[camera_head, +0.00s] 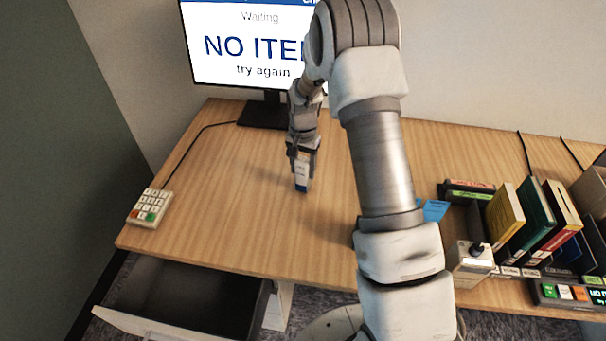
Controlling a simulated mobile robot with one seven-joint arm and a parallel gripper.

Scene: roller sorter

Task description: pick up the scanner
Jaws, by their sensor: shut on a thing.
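My gripper (301,157) points down over the middle left of the desk, in front of the monitor. It is shut on a small white item with a blue lower end (301,177). The item hangs upright from the fingers, close to the desk top; I cannot tell whether it touches the wood. Its upper part is hidden between the fingers, and I cannot tell whether it is the scanner. No other thing shows clearly as a scanner; my arm hides part of the desk.
A monitor (240,45) reading "NO ITEM" stands behind. A keypad (150,207) lies at the left edge, above an open drawer (190,295). Upright books (535,215), a pale box with a dark knob (470,262) and a blue card (435,210) are at right. The left desk top is mostly clear.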

